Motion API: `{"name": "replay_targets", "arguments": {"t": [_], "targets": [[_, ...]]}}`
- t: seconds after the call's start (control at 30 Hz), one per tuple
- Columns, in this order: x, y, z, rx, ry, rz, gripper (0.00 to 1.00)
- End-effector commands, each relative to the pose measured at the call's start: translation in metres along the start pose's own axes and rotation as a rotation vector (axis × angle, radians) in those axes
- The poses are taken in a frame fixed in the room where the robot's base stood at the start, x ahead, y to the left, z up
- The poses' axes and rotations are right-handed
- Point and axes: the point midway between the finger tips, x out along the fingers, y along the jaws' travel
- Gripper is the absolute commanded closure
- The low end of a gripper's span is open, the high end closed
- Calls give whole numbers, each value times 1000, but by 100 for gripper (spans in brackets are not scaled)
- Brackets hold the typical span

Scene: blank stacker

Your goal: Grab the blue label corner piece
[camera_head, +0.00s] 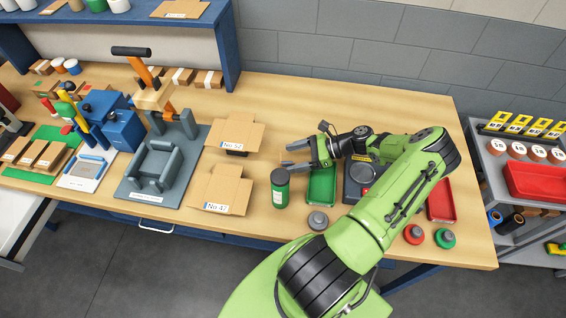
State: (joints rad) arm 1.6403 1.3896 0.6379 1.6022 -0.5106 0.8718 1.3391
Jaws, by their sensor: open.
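Two bent cardboard pieces lie on the wooden workbench (400,97). Each carries a white label with what looks like a small blue strip. I cannot tell for sure which one is the blue label corner piece. My gripper (286,156) is open and empty, its fingers pointing left. It is to the right of both pieces, apart from them, and appears to be above the bench near the green tray.
A green cylinder (280,188) stands between the near piece and the green tray (322,187). A grey fixture (160,168) is left of the pieces. A red tray (441,202) and several knobs are to the right. Bare bench shows behind my arm.

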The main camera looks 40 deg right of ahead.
Motion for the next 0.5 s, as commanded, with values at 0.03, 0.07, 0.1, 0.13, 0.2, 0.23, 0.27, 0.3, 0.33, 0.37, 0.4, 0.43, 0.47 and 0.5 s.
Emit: {"name": "replay_targets", "arguments": {"t": [0.03, 0.07, 0.1, 0.13, 0.2, 0.23, 0.27, 0.3, 0.33, 0.37, 0.4, 0.43, 0.47, 0.5], "targets": [[4, 0, 0, 1, 1, 0, 23], [7, 0, 0, 1, 0, 1, 23], [13, 0, 1, 1, 0, 2, 23], [19, 0, 1, 1, -1, 3, 23], [34, -1, 2, 2, -1, 5, 23], [39, -1, 2, 1, 0, 3, 23], [44, -1, 2, 1, 0, 3, 23], [50, -2, 2, 0, 0, 2, 23], [53, -1, 2, 1, 0, 2, 23], [55, -2, 2, 1, 0, 1, 23], [57, -2, 1, 1, 1, 0, 23], [58, -2, 1, 1, 1, -1, 23], [58, -2, 1, 1, 1, -1, 23], [57, -2, 1, 1, 1, -1, 23]]}}
